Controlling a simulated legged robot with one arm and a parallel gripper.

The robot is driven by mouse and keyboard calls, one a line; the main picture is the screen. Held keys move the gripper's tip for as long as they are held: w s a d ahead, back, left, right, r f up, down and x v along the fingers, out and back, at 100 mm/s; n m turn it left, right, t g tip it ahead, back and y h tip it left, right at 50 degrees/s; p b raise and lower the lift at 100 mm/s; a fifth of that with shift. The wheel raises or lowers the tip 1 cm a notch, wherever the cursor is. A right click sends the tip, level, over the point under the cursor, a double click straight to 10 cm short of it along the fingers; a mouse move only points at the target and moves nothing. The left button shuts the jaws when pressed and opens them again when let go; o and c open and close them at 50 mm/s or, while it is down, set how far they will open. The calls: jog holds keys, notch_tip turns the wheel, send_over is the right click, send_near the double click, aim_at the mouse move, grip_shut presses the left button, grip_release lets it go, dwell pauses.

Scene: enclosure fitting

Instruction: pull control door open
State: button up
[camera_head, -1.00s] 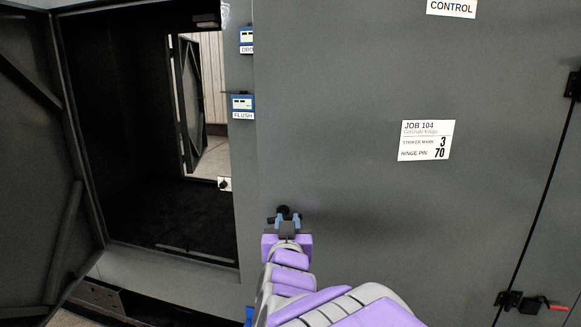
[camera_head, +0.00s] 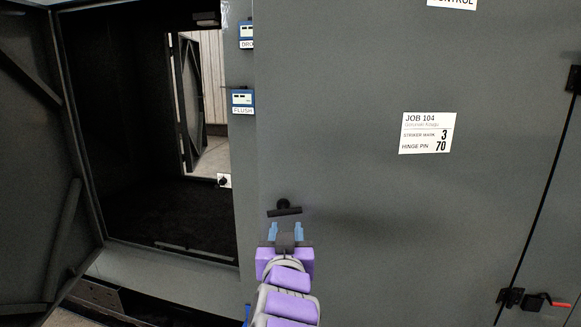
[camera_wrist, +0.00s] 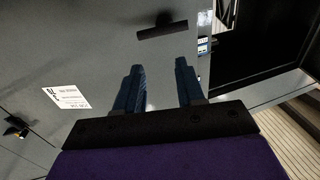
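The control door (camera_head: 350,80) is a large grey panel on the right of the head view, with a cut-off CONTROL label (camera_head: 453,3) at the top. Its black T-shaped handle (camera_head: 285,209) sits near the door's left edge. My gripper (camera_head: 286,232) is just below the handle in the head view, with its blue fingers apart and nothing between them. In the wrist view the handle (camera_wrist: 162,30) lies beyond the open fingertips (camera_wrist: 160,68), apart from them. The door looks flush, with its left edge near the blue gauges.
A white job card (camera_head: 427,133) is on the door. Hinges (camera_head: 510,298) and a red-tipped latch (camera_head: 545,302) are at right. At left, an open doorway (camera_head: 130,150) has a swung-out door (camera_head: 40,150). Blue displays (camera_head: 242,102) are on the strip between.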

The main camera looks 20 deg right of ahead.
jog(key=shift+s+a, duration=0.15)
jog(key=shift+s, duration=0.25)
